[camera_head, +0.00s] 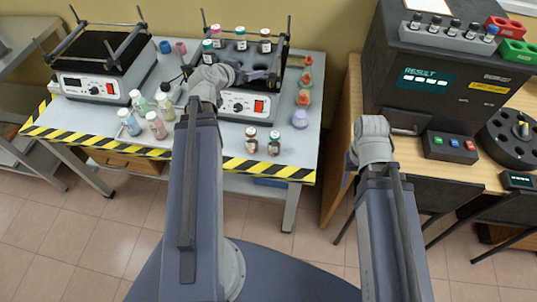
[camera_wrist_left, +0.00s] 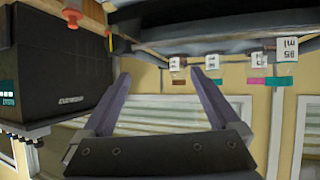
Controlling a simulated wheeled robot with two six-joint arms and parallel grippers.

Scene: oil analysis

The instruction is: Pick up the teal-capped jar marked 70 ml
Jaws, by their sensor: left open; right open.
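Two teal-capped jars, one at the left (camera_head: 216,33) and one in the middle (camera_head: 240,36), stand at the back of the right-hand shaker (camera_head: 238,104). Their volume marks are too small to read in the head view. In the upside-down left wrist view, a teal-capped jar (camera_wrist_left: 212,66) has an unclear label, and another teal-capped jar (camera_wrist_left: 286,56) seems marked 85 ml. My left gripper (camera_head: 262,76) is open and empty over the shaker, in front of the jars; its fingers show in the wrist view (camera_wrist_left: 160,75). My right arm's wrist is visible, but its gripper is not.
A pink-capped jar (camera_head: 207,52) and a brown-capped jar (camera_head: 265,42) stand beside the teal ones. The shaker's posts and bars surround them. Two jars (camera_head: 262,143) stand at the table front, several others at left. A dark analyser (camera_head: 440,75) stands at right.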

